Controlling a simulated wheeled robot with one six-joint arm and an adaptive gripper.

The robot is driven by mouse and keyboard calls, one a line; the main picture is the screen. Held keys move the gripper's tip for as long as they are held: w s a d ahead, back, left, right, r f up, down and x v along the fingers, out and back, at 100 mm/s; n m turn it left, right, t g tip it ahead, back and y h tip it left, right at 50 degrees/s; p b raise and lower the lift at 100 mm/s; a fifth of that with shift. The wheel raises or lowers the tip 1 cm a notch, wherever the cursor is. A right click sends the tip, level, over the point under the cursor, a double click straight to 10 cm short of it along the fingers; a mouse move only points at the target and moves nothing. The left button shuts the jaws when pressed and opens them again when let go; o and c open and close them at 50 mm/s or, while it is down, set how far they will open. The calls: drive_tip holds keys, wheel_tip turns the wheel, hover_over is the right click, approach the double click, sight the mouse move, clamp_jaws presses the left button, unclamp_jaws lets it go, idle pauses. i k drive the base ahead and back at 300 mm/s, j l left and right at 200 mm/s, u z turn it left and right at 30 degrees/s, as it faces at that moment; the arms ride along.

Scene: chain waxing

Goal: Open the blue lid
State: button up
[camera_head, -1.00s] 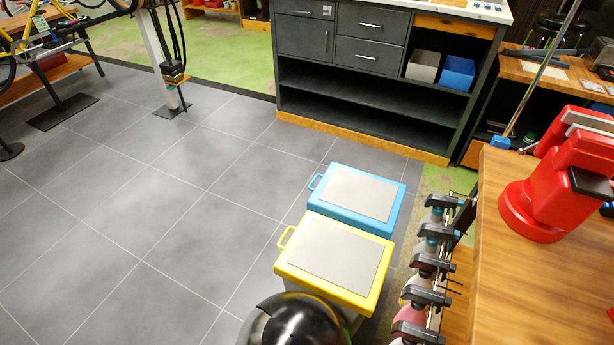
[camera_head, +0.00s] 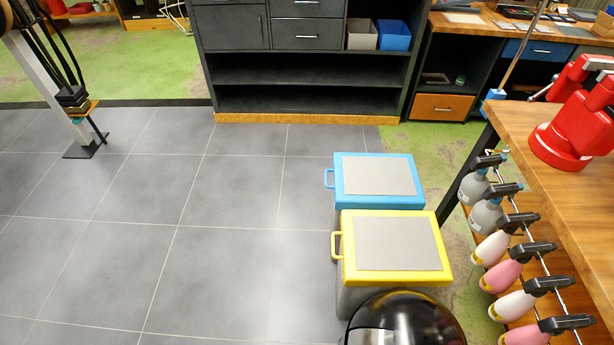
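The blue lid (camera_head: 328,180) is a flat lid with a grey top panel and a small blue loop handle on its left side. It lies level and shut on a grey bin, right of the picture's middle. A similar bin with a yellow lid (camera_head: 447,262) stands directly in front of it, also shut, with its handle on the left. The yellow-lidded bin hides most of the blue-lidded bin's body. My gripper is not in view.
A black domed object (camera_head: 405,322) stands in front of the yellow lid. A wooden bench (camera_head: 580,190) with a red machine (camera_head: 572,130) and hanging spray bottles (camera_head: 490,248) is on the right. A dark cabinet (camera_head: 300,70) stands behind. The tiled floor (camera_head: 200,230) to the left is clear.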

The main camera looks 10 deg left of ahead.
sight(362, 182)
drive_tip(key=j, duration=0.45)
drive_tip(key=k+j+z, duration=0.1)
drive_tip(key=j, duration=0.3)
drive_tip(key=k+j, duration=0.15)
drive_tip(key=j, duration=0.3)
drive_tip(key=k+j, duration=0.1)
drive_tip(key=j, duration=0.3)
drive_tip(key=i+j, duration=0.35)
drive_tip(key=i, duration=0.15)
drive_tip(key=i+j+u, duration=0.15)
drive_tip(key=i+j, duration=0.2)
drive_tip(key=i, duration=0.15)
drive_tip(key=i+j, duration=0.3)
drive_tip(key=i, duration=0.2)
drive_tip(key=i+j+u, duration=0.1)
drive_tip(key=i+j, duration=0.2)
drive_tip(key=i, duration=0.2)
